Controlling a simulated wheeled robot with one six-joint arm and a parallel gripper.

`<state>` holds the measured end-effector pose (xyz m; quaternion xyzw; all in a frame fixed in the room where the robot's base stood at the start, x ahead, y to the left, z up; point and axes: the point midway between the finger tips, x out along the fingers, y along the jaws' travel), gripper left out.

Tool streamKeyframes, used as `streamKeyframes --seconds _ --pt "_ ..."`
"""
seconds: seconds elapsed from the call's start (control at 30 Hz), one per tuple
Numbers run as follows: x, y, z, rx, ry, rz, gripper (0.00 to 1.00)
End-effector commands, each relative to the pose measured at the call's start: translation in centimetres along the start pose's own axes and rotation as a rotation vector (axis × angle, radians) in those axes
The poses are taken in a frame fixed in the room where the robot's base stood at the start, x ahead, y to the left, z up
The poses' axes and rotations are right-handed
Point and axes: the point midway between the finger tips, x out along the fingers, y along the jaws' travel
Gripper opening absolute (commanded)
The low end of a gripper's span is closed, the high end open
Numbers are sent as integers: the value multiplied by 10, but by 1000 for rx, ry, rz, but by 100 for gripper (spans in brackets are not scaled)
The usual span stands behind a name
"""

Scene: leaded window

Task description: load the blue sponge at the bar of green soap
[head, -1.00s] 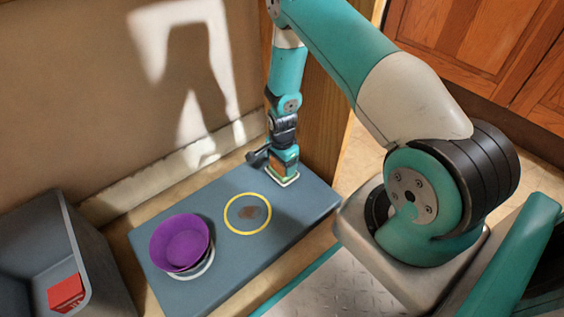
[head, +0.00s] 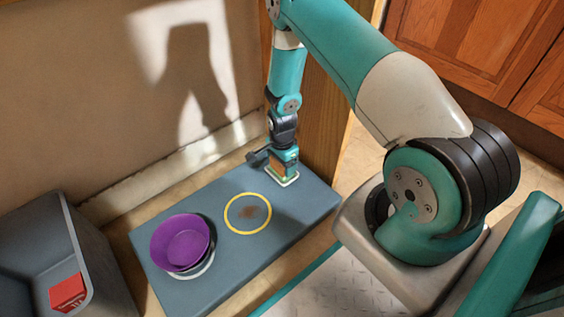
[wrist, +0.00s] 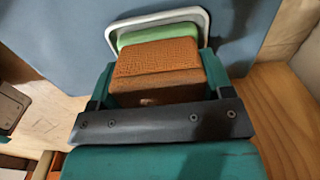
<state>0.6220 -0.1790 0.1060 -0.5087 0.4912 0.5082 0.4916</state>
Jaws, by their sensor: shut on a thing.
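My gripper (head: 283,166) is at the far right end of the blue-grey board. In the wrist view its teal fingers are shut on an orange-brown textured sponge (wrist: 160,62); no blue sponge shows. Just beyond the sponge is the bar of green soap (wrist: 150,37), in a white-rimmed dish (wrist: 203,20). The sponge is right at the soap and hides most of it. I cannot tell whether they touch. In the head view the white dish (head: 291,183) shows under my gripper.
A grey bin (head: 90,262) with a red box (head: 68,292) stands at left. A wooden post (head: 325,130) rises close behind my gripper.

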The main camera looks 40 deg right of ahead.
Motion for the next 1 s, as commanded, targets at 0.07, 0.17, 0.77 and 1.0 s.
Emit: streamKeyframes --seconds 0.07,0.17,0.77,1.0 --pt "2 1 0 0 0 2 54" --pt "2 1 0 0 0 2 54" --pt "-27 0 0 0 0 1 54" --pt "-48 0 0 0 0 1 54"
